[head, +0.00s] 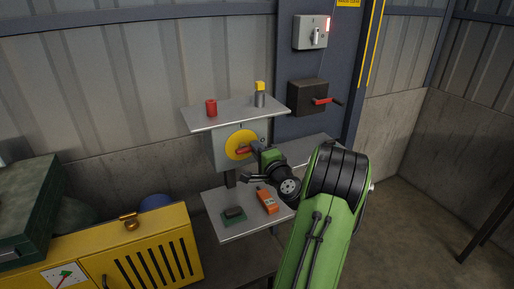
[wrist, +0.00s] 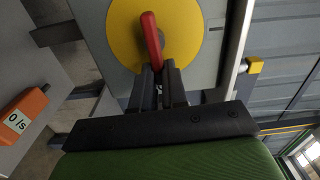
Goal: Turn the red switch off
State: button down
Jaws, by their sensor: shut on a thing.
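A red switch handle (head: 243,150) sits on a yellow round plate (head: 232,142) on the front of a grey box, under the upper shelf. In the head view the handle lies roughly sideways. In the wrist view the red handle (wrist: 151,38) crosses the yellow plate (wrist: 123,22), and its lower end is at my fingertips. My gripper (head: 255,147) is in front of the box, coming from the right. In the wrist view my gripper (wrist: 160,72) is shut on the handle's end; the fingers partly hide the grip.
The upper shelf (head: 222,115) holds a red cup (head: 211,107) and a yellow-topped grey cylinder (head: 260,95). The lower shelf holds an orange device (head: 267,201) and a green block (head: 234,216). A dark box with a red lever (head: 327,101) and a grey switch box (head: 311,32) hang at right.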

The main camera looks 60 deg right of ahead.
jog(key=shift+f+m, duration=0.15)
jog(key=shift+m, duration=0.25)
jog(key=c, duration=1.2)
grip_release()
jog(key=shift+o, duration=0.2)
jog(key=b+v, duration=0.4)
jog(key=v, duration=1.1)
jog(key=shift+s+a, duration=0.2)
jog(key=shift+s, duration=0.15)
